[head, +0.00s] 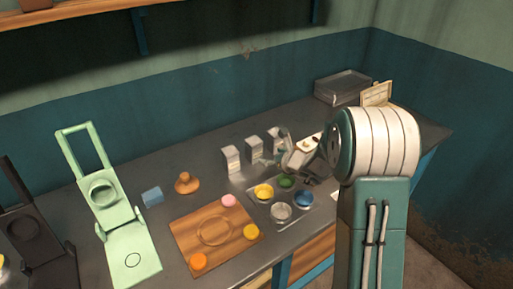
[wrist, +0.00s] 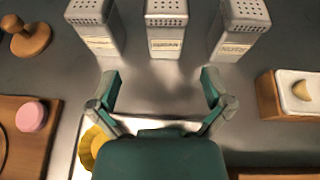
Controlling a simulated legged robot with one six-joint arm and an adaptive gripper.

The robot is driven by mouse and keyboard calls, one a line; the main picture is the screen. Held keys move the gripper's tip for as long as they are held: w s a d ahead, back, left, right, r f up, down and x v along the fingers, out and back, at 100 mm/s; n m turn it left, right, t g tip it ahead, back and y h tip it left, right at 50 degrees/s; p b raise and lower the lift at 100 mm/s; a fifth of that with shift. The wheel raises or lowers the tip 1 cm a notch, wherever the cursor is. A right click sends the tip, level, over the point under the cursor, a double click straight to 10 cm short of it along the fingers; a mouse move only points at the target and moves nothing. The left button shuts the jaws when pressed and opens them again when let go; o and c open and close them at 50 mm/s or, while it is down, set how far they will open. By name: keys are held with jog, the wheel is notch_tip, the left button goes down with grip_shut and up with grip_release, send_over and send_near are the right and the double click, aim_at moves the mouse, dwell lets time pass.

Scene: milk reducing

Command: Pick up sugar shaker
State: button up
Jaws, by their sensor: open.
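Three grey metal shakers with perforated tops and pale labels stand in a row in the wrist view: a left one (wrist: 95,28), a middle one (wrist: 166,28) and a right one (wrist: 239,28). The label print is too small to read surely, so I cannot tell which is the sugar shaker. The row also shows in the head view, with the left shaker (head: 231,160) clearest. My gripper (wrist: 160,80) is open and empty, its fingers spread either side of the middle shaker's line, short of the row. In the head view my arm partly hides the area right of the shakers.
A metal tray (head: 270,217) with coloured bowls lies below my gripper. A wooden board (head: 190,240) with coloured round pieces is to its left. A wooden stamp (head: 187,184) stands left of the shakers. A wooden box (wrist: 268,98) stands at the right. Bare counter lies between gripper and shakers.

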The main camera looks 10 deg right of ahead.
aim_at(258, 150)
jog(key=shift+w+d+f+m, duration=0.15)
jog(key=shift+w+f+m, duration=0.15)
jog(key=shift+f, duration=0.1)
jog(key=x, duration=0.5)
jog(key=shift+w+a+f, duration=0.1)
jog(key=shift+w+a, duration=0.1)
jog(key=shift+w+f, duration=0.2)
jog(key=shift+w, duration=0.4)
jog(key=x, duration=0.3)
jog(key=shift+w+a, duration=0.15)
jog(key=shift+w, duration=0.15)
jog(key=shift+w+a+f, duration=0.1)
jog(key=shift+w+a, duration=0.1)
jog(key=shift+a, duration=0.05)
jog(key=shift+d, duration=0.1)
jog(key=c, duration=1.2)
